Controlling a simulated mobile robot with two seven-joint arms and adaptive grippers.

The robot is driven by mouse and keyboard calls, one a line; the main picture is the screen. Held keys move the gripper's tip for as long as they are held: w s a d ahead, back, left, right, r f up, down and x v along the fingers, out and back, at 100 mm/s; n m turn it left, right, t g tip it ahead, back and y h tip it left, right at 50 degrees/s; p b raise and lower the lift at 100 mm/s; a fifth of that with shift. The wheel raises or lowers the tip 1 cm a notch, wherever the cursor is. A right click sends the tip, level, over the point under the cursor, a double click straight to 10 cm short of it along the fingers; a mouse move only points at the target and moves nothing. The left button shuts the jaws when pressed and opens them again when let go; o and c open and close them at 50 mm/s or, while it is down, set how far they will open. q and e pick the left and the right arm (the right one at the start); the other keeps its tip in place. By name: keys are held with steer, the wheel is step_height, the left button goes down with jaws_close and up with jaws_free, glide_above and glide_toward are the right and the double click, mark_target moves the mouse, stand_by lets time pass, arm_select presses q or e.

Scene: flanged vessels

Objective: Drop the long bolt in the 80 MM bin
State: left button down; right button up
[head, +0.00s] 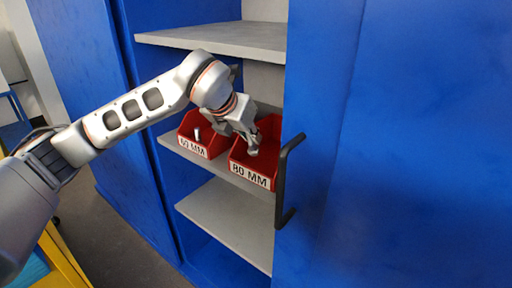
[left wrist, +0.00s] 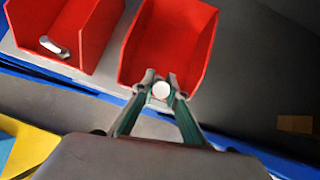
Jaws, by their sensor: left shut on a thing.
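The red 80 MM bin (head: 249,175) stands on the middle shelf of the blue cabinet, and in the left wrist view it is the red bin (left wrist: 198,52) at the centre. My left gripper (head: 253,151) is over this bin's opening in the head view. In the left wrist view the fingertips (left wrist: 161,84) are shut on the long bolt (left wrist: 161,90), seen end-on as a pale round face near the bin's edge. The bolt's length is hidden, and I cannot tell how far it is above the bin. My right gripper is not in view.
The red 60 MM bin (head: 192,147) stands left of the 80 MM bin with a metal bolt (left wrist: 54,46) in it. A grey shelf (head: 220,38) is above. A blue door with a black handle (head: 283,180) stands close on the right. A lower shelf (head: 232,222) is empty.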

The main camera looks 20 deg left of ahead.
mark_target(256, 148)
arm_select(q)
steer(key=f, duration=0.3)
steer(key=shift+w, duration=0.2)
steer(key=shift+w+d+f, duration=0.1)
steer(key=shift+w+f, duration=0.1)
steer(key=shift+f, duration=0.85)
steer(key=shift+w, duration=0.35)
steer(key=shift+w+r+g+p, duration=0.1)
steer(key=shift+w+g+p, duration=0.2)
steer(key=shift+g, duration=0.2)
steer(key=shift+w+d+r+g+p, duration=0.1)
steer(key=shift+w+d+g+p, duration=0.1)
steer(key=shift+g+p, duration=0.3)
steer(key=shift+w+g+y, duration=0.25)
steer(key=shift+g+y, duration=0.05)
steer(key=shift+g, duration=0.2)
steer(key=shift+f, duration=0.45)
steer(key=shift+f, duration=0.1)
